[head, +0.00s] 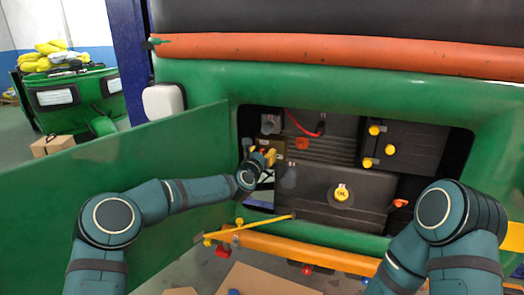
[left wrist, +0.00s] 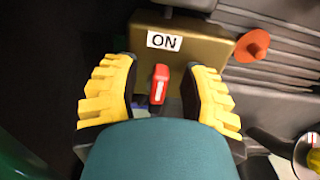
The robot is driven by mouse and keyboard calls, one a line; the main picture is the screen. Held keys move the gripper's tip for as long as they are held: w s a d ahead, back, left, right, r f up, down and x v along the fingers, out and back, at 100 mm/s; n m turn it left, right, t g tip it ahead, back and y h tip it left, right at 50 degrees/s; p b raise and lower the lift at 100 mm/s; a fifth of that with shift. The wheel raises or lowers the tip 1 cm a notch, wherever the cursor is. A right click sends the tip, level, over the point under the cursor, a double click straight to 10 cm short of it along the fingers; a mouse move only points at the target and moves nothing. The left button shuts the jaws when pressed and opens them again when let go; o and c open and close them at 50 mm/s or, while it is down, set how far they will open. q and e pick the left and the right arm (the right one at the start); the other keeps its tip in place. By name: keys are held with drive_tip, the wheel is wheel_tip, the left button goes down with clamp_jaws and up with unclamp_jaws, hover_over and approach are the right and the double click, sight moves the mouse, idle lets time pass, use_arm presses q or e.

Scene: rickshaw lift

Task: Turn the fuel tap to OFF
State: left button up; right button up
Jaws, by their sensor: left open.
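The fuel tap is a brass-coloured block (left wrist: 205,42) with a white ON label (left wrist: 164,41) and a red lever (left wrist: 159,84) with a pale stripe. In the left wrist view the lever points roughly straight up and down, towards the label. My left gripper (left wrist: 160,88) is open, with one yellow-padded finger on each side of the lever and a gap on both sides. In the head view my left gripper (head: 264,158) reaches into the engine bay at the block, and the lever is hard to make out there. My right gripper is out of view; only its arm shows at the right.
An orange knob (head: 302,144) sits just right of the tap. A dark tank with a yellow cap (head: 342,193) stands lower right. The open green door (head: 130,165) stands left of the bay. A yellow bar (head: 255,226) crosses below the opening.

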use_arm(q)
drive_tip(key=shift+o, duration=0.2)
clamp_jaws()
